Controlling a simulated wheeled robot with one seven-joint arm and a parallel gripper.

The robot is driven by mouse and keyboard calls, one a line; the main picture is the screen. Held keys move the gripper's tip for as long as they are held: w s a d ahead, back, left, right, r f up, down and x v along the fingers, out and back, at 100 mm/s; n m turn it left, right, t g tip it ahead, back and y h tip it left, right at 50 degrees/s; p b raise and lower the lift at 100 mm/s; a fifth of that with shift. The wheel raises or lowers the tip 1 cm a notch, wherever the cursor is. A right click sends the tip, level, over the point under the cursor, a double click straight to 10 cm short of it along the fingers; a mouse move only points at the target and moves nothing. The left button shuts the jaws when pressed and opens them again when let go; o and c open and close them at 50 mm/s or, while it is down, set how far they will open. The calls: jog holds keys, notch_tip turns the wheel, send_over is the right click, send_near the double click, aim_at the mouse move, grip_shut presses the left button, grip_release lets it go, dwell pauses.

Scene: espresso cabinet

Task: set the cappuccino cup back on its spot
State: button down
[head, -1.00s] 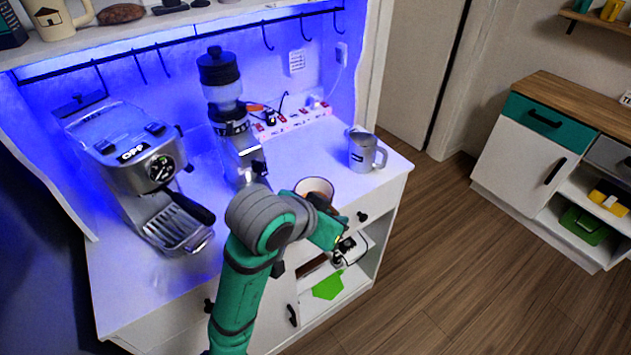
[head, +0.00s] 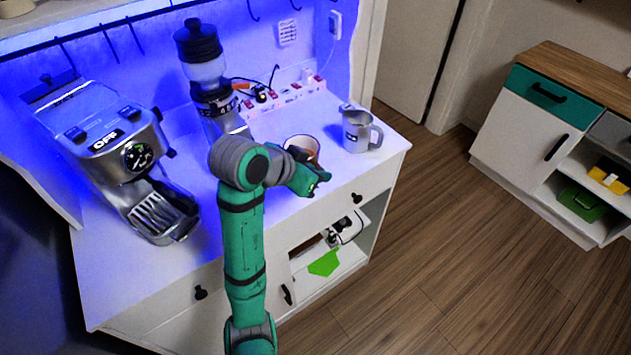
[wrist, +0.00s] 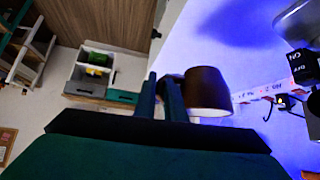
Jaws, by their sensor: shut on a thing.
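The cappuccino cup (head: 302,147) is brown outside with a pale rim and pale inside. In the head view it is partly hidden behind my wrist, over the right part of the white counter (head: 345,178). In the wrist view the cup (wrist: 208,90) is right beside my gripper's fingers (wrist: 162,97), which are close together at its edge. My gripper (head: 318,178) is shut on the cup. I cannot tell whether the cup's base touches the counter.
A steel pitcher (head: 357,130) stands to the right of the cup. The grinder (head: 205,85) and espresso machine (head: 125,155) stand to the left. A power strip (head: 285,98) lies at the back. An open shelf (head: 335,262) is below the counter.

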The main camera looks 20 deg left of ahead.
jog(key=w+f, duration=0.1)
jog(key=w+a+f, duration=0.1)
jog(key=f, duration=0.1)
jog(key=w+f, duration=0.1)
jog(key=f, duration=0.1)
jog(key=shift+w+a, duration=0.3)
jog(key=shift+w+a+f, duration=0.1)
jog(key=shift+w+f, duration=0.1)
jog(key=shift+f, duration=1.55)
jog(key=shift+f, duration=0.1)
jog(key=c, duration=1.8)
grip_release()
jog(key=shift+f, duration=0.1)
jog(key=shift+c, duration=0.2)
jog(key=shift+s+a+r, duration=0.1)
jog(key=shift+r, duration=0.3)
jog(key=v, duration=1.1)
jog(key=shift+s, duration=0.25)
jog(key=shift+r, duration=0.1)
